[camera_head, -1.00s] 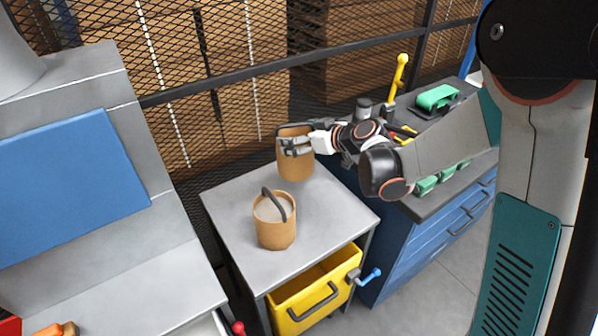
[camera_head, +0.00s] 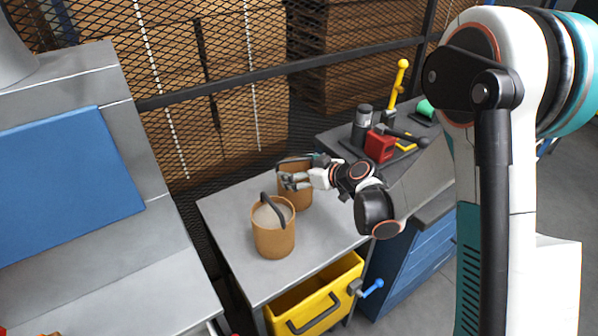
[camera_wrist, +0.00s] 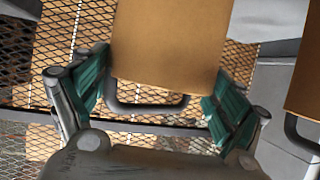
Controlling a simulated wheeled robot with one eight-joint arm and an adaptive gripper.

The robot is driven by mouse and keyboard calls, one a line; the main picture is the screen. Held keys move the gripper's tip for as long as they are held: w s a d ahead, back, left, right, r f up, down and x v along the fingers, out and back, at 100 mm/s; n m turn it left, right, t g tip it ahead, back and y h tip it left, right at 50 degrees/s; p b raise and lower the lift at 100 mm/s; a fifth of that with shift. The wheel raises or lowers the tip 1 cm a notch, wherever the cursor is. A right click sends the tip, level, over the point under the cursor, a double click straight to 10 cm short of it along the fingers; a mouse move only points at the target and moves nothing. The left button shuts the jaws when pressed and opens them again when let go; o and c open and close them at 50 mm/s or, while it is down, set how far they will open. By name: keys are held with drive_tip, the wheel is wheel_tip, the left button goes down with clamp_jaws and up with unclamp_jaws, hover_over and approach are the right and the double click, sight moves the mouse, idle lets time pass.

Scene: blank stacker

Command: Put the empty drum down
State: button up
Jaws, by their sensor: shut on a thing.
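My gripper (camera_head: 291,181) is shut on an orange-brown drum (camera_head: 298,199) at the back of the grey table (camera_head: 322,234). In the wrist view this drum (camera_wrist: 168,45) fills the space between the teal fingers, with its dark handle loop near the palm. I cannot tell whether its base touches the tabletop, since the front drum and my gripper partly cover it. A second, similar drum (camera_head: 274,238) stands upright in front, with pale contents and a raised dark handle. Its edge also shows at the right of the wrist view (camera_wrist: 304,75). The inside of the held drum is hidden.
A yellow drawer (camera_head: 318,300) stands open under the tabletop. A blue cabinet (camera_head: 410,265) with a red block (camera_head: 379,146) and tools is at right. Mesh fencing (camera_head: 225,110) runs behind. The tabletop's right and left front areas are clear.

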drive_tip(key=shift+f, duration=0.2)
drive_tip(key=o, duration=1.2)
drive_tip(key=shift+r, duration=0.1)
drive_tip(key=shift+o, duration=0.2)
drive_tip(key=p+v, duration=0.3)
drive_tip(key=v, duration=0.9)
